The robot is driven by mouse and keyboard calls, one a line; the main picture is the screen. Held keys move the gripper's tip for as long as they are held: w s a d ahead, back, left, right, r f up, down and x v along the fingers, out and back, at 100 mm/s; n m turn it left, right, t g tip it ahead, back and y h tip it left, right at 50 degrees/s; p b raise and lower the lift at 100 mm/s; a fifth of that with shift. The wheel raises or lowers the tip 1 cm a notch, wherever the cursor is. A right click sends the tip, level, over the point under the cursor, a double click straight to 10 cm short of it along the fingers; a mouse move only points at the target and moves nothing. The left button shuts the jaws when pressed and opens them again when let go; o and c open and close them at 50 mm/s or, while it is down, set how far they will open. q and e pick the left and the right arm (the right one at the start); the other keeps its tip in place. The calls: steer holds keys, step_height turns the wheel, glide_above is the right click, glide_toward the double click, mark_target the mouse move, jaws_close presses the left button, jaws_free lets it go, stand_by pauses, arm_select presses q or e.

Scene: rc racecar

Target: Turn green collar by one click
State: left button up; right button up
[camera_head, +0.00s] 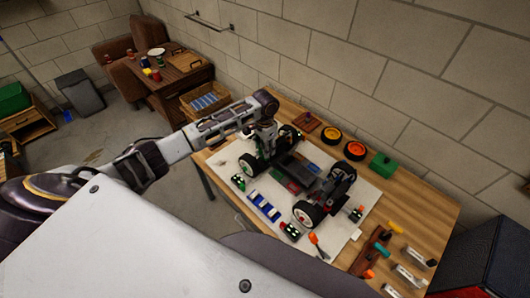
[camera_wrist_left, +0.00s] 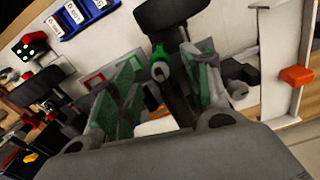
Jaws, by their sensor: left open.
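The green collar (camera_wrist_left: 160,66) shows in the left wrist view as a small ring-shaped part on the racecar, close to a black wheel (camera_wrist_left: 172,14). My left gripper (camera_wrist_left: 168,60) is open, with one green-padded finger on each side of the collar. I cannot tell whether either finger touches it. In the head view, the racecar (camera_head: 292,166) stands on a white mat (camera_head: 225,165) on the wooden table. My left gripper (camera_head: 262,138) is over its far-left end, and the collar cannot be made out clearly there. My right gripper is not in view.
Orange-ringed wheels (camera_head: 331,135) and a green box (camera_head: 383,164) stand along the wall side. A blue tray (camera_head: 262,205) lies on the mat's near side. Tools and small parts crowd the table's right end, with a red-orange screwdriver (camera_head: 315,241) near the front.

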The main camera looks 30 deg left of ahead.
arm_select(q)
step_height(320, 180, up, 7)
steer(key=shift+r, duration=0.2)
stand_by(0.6)
